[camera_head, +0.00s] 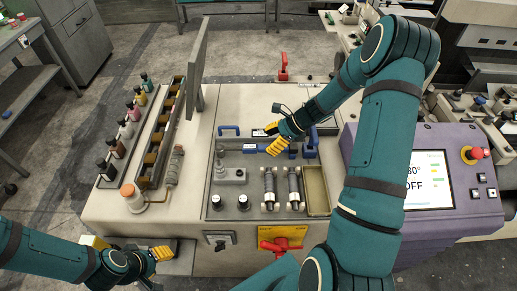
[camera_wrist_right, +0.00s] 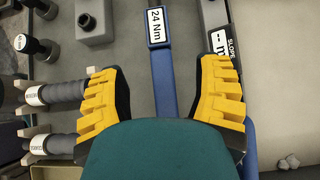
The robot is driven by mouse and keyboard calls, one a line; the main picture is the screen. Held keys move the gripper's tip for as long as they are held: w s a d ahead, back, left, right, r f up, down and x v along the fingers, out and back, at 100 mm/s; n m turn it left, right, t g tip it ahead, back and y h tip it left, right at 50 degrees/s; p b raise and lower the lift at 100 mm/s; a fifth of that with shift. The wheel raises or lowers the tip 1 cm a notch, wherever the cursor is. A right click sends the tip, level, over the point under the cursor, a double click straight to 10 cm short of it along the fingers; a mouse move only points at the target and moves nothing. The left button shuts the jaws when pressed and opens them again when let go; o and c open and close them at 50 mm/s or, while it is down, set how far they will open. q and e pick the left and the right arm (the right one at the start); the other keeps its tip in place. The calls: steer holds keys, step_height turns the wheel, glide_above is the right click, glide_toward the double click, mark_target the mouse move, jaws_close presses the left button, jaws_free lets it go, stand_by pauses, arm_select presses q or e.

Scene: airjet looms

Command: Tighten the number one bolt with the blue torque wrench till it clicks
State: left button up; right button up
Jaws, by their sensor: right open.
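The blue torque wrench (camera_head: 249,149) lies on the grey panel of the machine. In the right wrist view its blue bar (camera_wrist_right: 163,70) with a "24 Nm" label runs between my right fingers. My right gripper (camera_head: 275,137) is open above the wrench, fingers on either side of it; the wrist view shows the same fingers (camera_wrist_right: 163,90). I see no firm contact. My left gripper (camera_head: 130,250) looks open and empty at the machine's front left. A grey block with a post (camera_head: 229,173) stands left of the wrench; I cannot read a bolt number.
Two black knobs (camera_head: 243,202), two ribbed cylinders (camera_head: 269,187) and an open tray (camera_head: 316,189) sit nearby on the panel. A rack of bottles (camera_head: 128,130) is left. A purple console (camera_head: 436,180) is right. A red handle (camera_head: 281,245) is in front.

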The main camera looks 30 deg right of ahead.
mark_target(260, 147)
steer(key=shift+x, duration=2.7)
steer(key=shift+r, duration=0.15)
jaws_close()
